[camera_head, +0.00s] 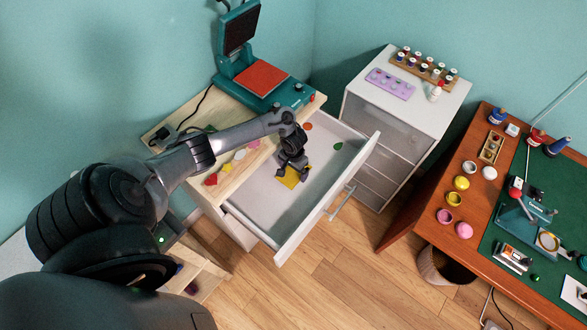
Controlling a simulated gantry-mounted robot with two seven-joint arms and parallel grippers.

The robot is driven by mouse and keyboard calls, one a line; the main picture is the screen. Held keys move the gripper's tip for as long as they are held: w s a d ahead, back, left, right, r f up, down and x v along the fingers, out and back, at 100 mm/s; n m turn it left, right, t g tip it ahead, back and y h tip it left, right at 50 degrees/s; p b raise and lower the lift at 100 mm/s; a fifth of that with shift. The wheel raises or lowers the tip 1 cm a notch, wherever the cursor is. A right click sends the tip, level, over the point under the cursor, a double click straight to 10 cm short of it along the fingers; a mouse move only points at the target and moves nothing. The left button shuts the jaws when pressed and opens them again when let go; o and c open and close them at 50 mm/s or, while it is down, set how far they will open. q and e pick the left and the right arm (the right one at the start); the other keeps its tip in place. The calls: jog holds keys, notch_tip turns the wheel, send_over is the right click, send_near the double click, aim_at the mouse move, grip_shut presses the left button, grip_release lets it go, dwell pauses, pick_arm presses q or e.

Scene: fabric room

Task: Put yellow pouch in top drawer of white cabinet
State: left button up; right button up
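The top drawer (258,214) of the white cabinet with a wooden top (232,182) is pulled out, with its handle (343,201) on the front. My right gripper is not in view.
Small coloured pieces, green (338,146) and orange (308,126), lie in the drawer. A teal press (265,80) and coloured shapes (240,154) are on the wooden top. Another white drawer unit (385,130) stands to the right. A wooden desk (425,203) with jars is farther right.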

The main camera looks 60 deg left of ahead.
aim_at(294, 172)
pick_arm(q)
notch_tip(294, 172, up, 12)
jog(key=p, duration=0.5)
jog(key=shift+r+p, duration=0.2)
jog(key=shift+p, duration=0.2)
dwell(0.4)
